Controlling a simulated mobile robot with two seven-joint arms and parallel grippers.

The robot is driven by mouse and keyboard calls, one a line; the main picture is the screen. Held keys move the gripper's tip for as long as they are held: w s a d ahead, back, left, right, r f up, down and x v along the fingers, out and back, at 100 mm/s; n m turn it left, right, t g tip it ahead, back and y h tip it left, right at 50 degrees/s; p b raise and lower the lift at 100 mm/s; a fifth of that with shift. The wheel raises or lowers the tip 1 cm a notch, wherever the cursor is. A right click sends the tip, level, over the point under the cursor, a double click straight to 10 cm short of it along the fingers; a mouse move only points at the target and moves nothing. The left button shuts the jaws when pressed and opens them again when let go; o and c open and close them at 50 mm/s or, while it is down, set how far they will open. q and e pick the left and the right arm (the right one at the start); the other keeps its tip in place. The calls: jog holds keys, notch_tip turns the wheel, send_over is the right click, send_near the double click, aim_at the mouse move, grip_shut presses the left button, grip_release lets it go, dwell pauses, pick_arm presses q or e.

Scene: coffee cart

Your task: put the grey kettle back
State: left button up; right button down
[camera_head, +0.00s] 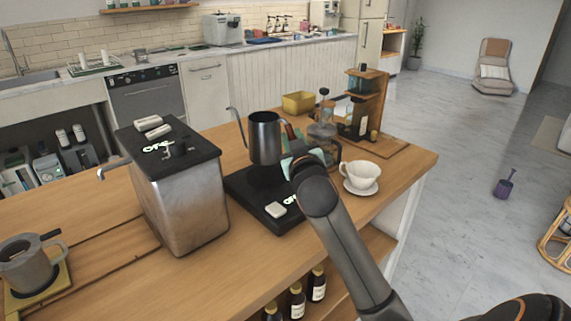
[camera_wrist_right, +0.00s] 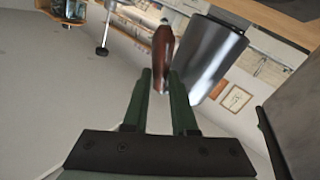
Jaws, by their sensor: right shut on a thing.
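The grey kettle (camera_head: 264,140), with a thin curved spout on its left, is upright and appears raised above the black base plate (camera_head: 239,186). A dark shadow lies on the plate below it. My right gripper (camera_head: 292,157) is at the kettle's right side, shut on its brown handle. In the right wrist view the brown handle (camera_wrist_right: 163,45) is between the fingers of my right gripper (camera_wrist_right: 162,78), with the grey kettle body (camera_wrist_right: 208,55) beside it. My left gripper is not in view.
A large metal box (camera_head: 185,205) with a black top stands left of the plate. A white cup (camera_head: 361,174) on a saucer, a glass press (camera_head: 324,140) and a wooden stand (camera_head: 368,100) are to the right. A yellow box (camera_head: 298,103) is behind.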

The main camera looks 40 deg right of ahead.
notch_tip(320, 180, down, 5)
jog(key=shift+r+b, duration=0.15)
jog(key=shift+b, duration=0.35)
jog(key=shift+f, duration=0.35)
jog(key=c, duration=0.7)
grip_release()
jog(key=shift+f, duration=0.1)
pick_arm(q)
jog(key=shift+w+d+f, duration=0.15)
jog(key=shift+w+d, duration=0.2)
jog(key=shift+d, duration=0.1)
